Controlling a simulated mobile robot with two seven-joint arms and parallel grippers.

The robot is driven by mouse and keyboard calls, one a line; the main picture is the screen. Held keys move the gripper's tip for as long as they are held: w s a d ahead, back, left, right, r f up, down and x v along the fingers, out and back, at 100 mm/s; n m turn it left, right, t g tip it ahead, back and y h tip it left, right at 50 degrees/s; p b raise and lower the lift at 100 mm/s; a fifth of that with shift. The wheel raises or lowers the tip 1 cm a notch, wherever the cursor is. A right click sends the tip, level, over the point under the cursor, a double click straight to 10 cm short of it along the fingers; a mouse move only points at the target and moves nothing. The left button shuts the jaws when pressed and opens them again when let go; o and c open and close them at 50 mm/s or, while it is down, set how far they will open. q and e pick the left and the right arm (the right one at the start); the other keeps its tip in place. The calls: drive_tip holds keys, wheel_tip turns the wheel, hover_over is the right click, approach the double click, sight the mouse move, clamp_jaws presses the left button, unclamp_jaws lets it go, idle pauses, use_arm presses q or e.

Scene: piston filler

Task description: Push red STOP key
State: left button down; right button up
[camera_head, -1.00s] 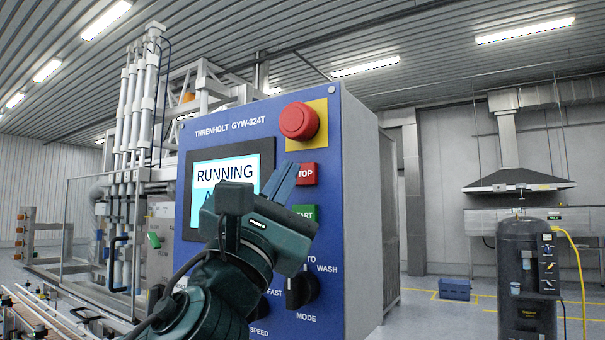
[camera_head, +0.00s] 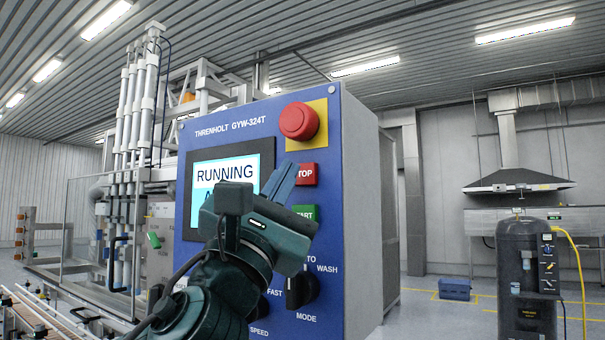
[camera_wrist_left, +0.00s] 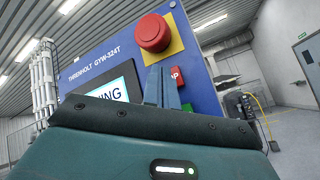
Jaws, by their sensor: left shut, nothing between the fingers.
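The red STOP key (camera_head: 306,174) is on the blue control panel, below the big round red button (camera_head: 298,121) and above the green START key (camera_head: 305,212). My left gripper (camera_head: 287,172) is shut and empty, its fingertips at the key's left edge in the head view, covering the first letter. In the left wrist view the fingers (camera_wrist_left: 161,84) point up beside the red STOP key (camera_wrist_left: 177,75), just under the round red button (camera_wrist_left: 154,33). I cannot tell whether the fingertips touch the key. The right gripper is not in view.
The display (camera_head: 225,172) reads RUNNING and is partly hidden by my left arm. A black mode knob (camera_head: 301,288) sits low on the panel, close to my gripper. Right of the machine there is open floor with a blue box (camera_head: 454,289) and a dark tank (camera_head: 522,270).

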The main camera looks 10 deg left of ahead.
use_arm(q)
drive_tip(key=shift+w, duration=0.15)
idle(0.5)
drive_tip(key=shift+w+d, duration=0.15)
drive_tip(key=shift+w, duration=0.15)
drive_tip(key=shift+w+d, duration=0.15)
drive_tip(key=shift+w, duration=0.2)
idle(0.7)
idle(0.3)
drive_tip(key=shift+s+a, duration=0.3)
drive_tip(key=shift+s, duration=0.45)
drive_tip(key=shift+s, duration=0.1)
drive_tip(key=s, duration=0.1)
drive_tip(key=s+a, duration=0.1)
drive_tip(key=s, duration=0.2)
drive_tip(key=shift+s+a+p, duration=0.25)
drive_tip(key=shift+a+p, duration=0.1)
drive_tip(key=shift+a, duration=0.05)
idle(0.5)
